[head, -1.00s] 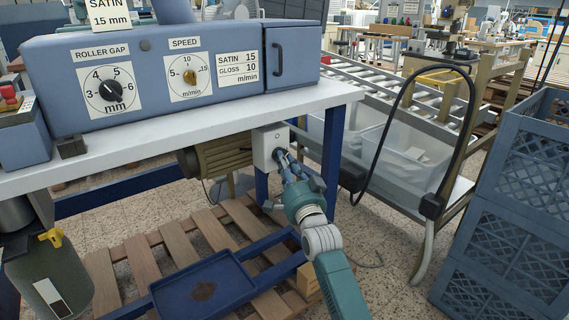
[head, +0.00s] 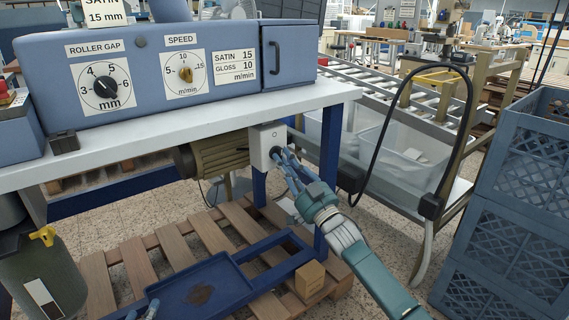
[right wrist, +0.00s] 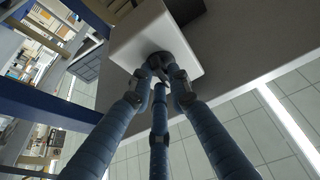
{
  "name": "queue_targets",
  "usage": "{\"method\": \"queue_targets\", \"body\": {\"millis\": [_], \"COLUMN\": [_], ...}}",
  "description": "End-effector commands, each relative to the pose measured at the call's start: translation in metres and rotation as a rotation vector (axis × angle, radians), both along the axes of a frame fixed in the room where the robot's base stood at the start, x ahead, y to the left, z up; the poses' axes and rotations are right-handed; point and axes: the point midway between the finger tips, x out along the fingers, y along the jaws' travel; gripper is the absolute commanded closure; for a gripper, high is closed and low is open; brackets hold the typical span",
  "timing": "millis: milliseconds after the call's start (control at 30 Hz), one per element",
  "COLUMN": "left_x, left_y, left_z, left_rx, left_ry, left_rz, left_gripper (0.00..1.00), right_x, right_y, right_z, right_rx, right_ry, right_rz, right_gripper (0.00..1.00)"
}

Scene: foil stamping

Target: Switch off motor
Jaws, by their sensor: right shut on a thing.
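The motor (head: 218,155), an olive ribbed cylinder, hangs under the white tabletop. A pale switch box (head: 264,140) is at its right end, and shows also in the right wrist view (right wrist: 137,45). A dark round knob (right wrist: 160,59) stands out from the box's face. My right gripper (head: 281,157) is at this face, its fingers shut around the knob, which they partly hide. The right wrist view shows the fingers (right wrist: 163,74) converging on it. Fingertips of my left gripper (head: 147,312) just show at the bottom edge; their opening is unclear.
The blue machine (head: 220,70) with dials stands on the white table (head: 150,126). A table leg (head: 331,170) is right beside my right gripper. Blue crates (head: 510,210) stand at right.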

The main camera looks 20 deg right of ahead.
Motion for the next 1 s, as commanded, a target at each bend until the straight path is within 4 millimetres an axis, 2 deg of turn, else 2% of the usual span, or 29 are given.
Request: {"method": "queue_targets", "body": {"millis": [333, 833, 867, 900, 967, 1000], "left_x": [0.003, 0.003, 0.003, 0.003, 0.003, 0.003], "left_y": [-0.002, -0.003, -0.003, -0.003, -0.003, -0.003], "left_z": [0.011, 0.013, 0.013, 0.013, 0.013, 0.013], "left_rx": [-0.013, -0.014, -0.014, -0.014, -0.014, -0.014], "left_ry": [-0.049, -0.054, -0.054, -0.054, -0.054, -0.055], "left_rz": [-0.003, -0.003, -0.003, -0.003, -0.003, -0.003], "left_gripper": [0.6, 0.6, 0.6, 0.6, 0.6, 0.6], "right_x": [0.001, 0.001, 0.001, 0.001, 0.001, 0.001], "right_y": [-0.002, -0.002, -0.002, -0.002, -0.002, -0.002], "right_z": [0.0, 0.0, 0.0, 0.0, 0.0, 0.0], "right_rx": [-0.117, -0.134, -0.134, -0.134, -0.133, -0.133], "right_ry": [-0.039, -0.046, -0.046, -0.046, -0.046, -0.046], "right_rz": [-0.001, -0.002, -0.002, -0.002, -0.002, -0.002], "right_gripper": [1.0, 1.0, 0.81, 0.73, 0.64, 0.64]}}
